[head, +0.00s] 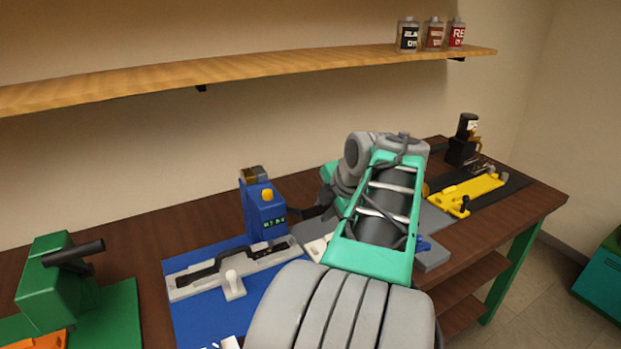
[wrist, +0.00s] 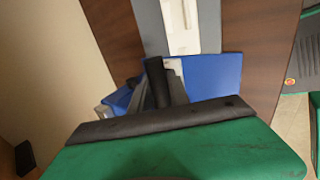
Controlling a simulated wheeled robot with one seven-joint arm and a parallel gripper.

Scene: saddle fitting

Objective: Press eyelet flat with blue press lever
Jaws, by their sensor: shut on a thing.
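In the wrist view my gripper (wrist: 163,85) is shut on a dark, round lever handle (wrist: 155,76). I take this to be the grip of the blue press lever. Blue press parts (wrist: 214,78) show beyond and beside the fingers, and a small blue patch shows past my arm in the head view (head: 424,243). My arm hides most of the press and the gripper in the head view. I cannot see the eyelet in either view, nor tell how far down the lever is.
A blue mat (head: 189,326) holds a grey fixture with a dark strap-like piece (head: 222,270). A blue box with a yellow button (head: 264,217) stands behind it. A green press (head: 55,280) is at left, a yellow fixture (head: 470,192) at right. A shelf (head: 240,70) runs above.

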